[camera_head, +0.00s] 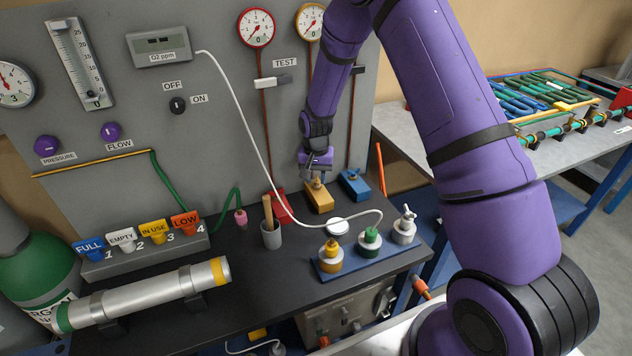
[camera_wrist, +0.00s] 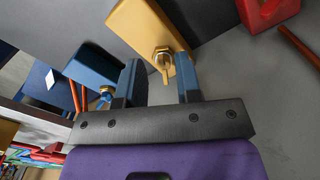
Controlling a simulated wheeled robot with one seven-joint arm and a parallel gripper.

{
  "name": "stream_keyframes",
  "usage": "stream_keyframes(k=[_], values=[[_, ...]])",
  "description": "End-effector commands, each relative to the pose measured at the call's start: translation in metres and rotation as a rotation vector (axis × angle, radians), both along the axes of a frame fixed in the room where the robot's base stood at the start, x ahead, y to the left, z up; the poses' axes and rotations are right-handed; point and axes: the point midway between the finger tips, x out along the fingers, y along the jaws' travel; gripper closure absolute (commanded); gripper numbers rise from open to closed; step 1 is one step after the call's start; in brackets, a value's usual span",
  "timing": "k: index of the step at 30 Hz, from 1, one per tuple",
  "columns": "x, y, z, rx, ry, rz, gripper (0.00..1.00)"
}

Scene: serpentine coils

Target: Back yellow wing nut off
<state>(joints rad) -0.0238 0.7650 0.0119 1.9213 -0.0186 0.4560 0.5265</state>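The yellow block (camera_head: 319,199) stands on the black bench near the grey panel. In the wrist view, the yellow block (camera_wrist: 139,25) carries a brass-coloured wing nut (camera_wrist: 164,55) on its face, with one wing pointing toward my gripper. In the head view, my gripper (camera_head: 316,174) is just above the yellow block. The wing nut is small there and partly hidden by my gripper. Whether the fingertips reach past the wing is unclear.
A blue block (camera_head: 354,185) stands close to the right of the yellow one, and a red block (camera_head: 282,207) to its left. A grey cup (camera_head: 271,235) and white cable (camera_head: 262,140) are nearby. A blue tray (camera_head: 379,256) with capped jars is in front.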

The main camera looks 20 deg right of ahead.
Motion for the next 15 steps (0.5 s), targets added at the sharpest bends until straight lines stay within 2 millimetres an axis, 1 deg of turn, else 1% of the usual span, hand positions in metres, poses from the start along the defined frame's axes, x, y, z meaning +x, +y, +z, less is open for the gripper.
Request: stream_keyframes(k=[3, 6, 15], values=[[0.000, 0.000, -0.013, 0.000, 0.001, 0.000, 0.68], [0.000, 0.000, -0.018, 0.000, 0.000, 0.000, 0.68], [0.000, 0.000, -0.020, 0.000, -0.001, 0.000, 0.68]])
